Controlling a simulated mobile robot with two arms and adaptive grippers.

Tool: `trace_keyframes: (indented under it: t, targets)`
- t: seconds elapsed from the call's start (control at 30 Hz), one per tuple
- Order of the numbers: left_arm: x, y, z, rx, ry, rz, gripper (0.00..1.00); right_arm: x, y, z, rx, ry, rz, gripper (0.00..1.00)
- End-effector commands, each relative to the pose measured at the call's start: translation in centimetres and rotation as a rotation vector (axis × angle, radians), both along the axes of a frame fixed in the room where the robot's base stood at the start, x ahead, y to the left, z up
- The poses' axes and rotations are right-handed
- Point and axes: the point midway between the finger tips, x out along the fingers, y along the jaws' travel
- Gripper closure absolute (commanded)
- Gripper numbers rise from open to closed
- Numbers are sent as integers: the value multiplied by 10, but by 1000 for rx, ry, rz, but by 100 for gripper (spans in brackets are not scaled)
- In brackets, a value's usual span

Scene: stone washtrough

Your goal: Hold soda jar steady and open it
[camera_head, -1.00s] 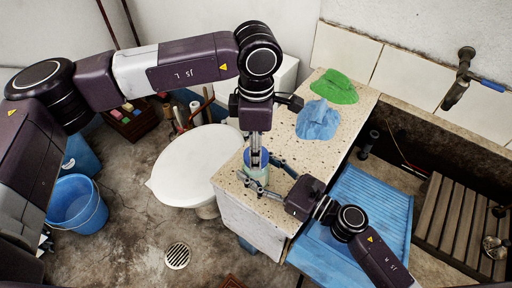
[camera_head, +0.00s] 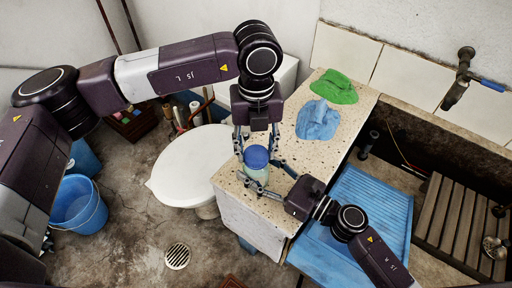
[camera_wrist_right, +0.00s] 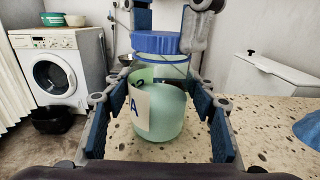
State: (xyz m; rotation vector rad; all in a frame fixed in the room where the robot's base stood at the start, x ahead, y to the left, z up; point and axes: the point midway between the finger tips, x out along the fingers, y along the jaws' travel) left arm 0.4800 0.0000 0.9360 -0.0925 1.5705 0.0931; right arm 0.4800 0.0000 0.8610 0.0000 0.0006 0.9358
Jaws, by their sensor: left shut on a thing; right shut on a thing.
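The soda jar (camera_head: 256,173) is a pale green jar with a paper label marked "A". It stands upright near the counter's left front edge and also shows in the right wrist view (camera_wrist_right: 163,112). Its blue lid (camera_head: 256,157) sits on top; the right wrist view shows the lid (camera_wrist_right: 158,43) with a clear band of jar below it. My left gripper (camera_head: 256,148) points down from above and is shut on the lid, one finger on each side. My right gripper (camera_head: 266,176) comes in from the right, low, and is shut on the jar body, its fingers on either side.
The speckled counter (camera_head: 300,155) holds a blue cloth (camera_head: 317,120) and a green cloth (camera_head: 335,87) behind the jar. A white toilet (camera_head: 190,165) stands left of the counter. A blue washboard tray (camera_head: 365,215) lies in the trough at the right.

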Motion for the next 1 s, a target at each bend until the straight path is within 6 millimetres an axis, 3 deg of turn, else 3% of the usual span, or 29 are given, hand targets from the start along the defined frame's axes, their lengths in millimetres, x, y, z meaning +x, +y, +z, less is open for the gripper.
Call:
trace_keyframes:
  t: [0.3, 0.5, 1.0]
  targets:
    - [1, 0, 0, 0, -1, 541, 87, 0, 1, 1, 1, -1, 2, 100]
    - [1, 0, 1, -1, -2, 796, 87, -1, 1, 1, 1, -1, 2, 100]
    - [1, 0, 0, -1, -2, 829, 87, 0, 1, 1, 1, -1, 1, 100]
